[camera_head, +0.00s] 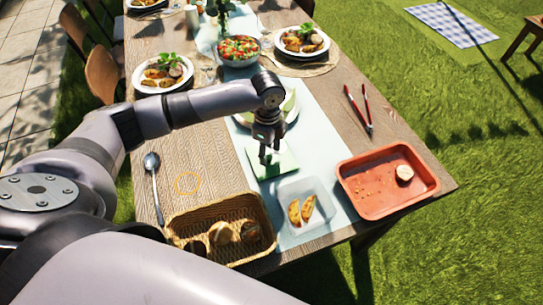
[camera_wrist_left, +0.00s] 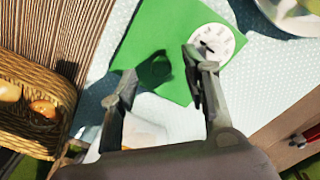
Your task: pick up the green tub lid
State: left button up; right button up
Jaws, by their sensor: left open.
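The green tub lid (camera_head: 285,163) lies flat on the pale runner in the middle of the table, partly hidden by my left gripper. In the left wrist view the lid (camera_wrist_left: 150,45) is a bright green square with a gripper shadow on it. A white round dial-like thing (camera_wrist_left: 212,40) shows at its right part. My left gripper (camera_head: 268,157) points down over the lid, open and empty. In the wrist view its fingertips (camera_wrist_left: 162,76) are spread in front of the lid's near part; contact cannot be told. My right gripper is not in view.
A clear tub (camera_head: 318,190) with wedges stands just in front of the lid. A bread basket (camera_head: 190,215) is front left, a red tray (camera_head: 375,205) right, a spoon (camera_head: 153,175) left, red-handled tongs (camera_head: 360,105) back right. A plate (camera_head: 293,117) is close behind the lid.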

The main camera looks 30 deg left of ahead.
pick_arm(q)
jog(key=shift+f, duration=0.9)
jog(key=shift+c, duration=0.2)
grip_shut()
jog(key=shift+r, duration=0.1)
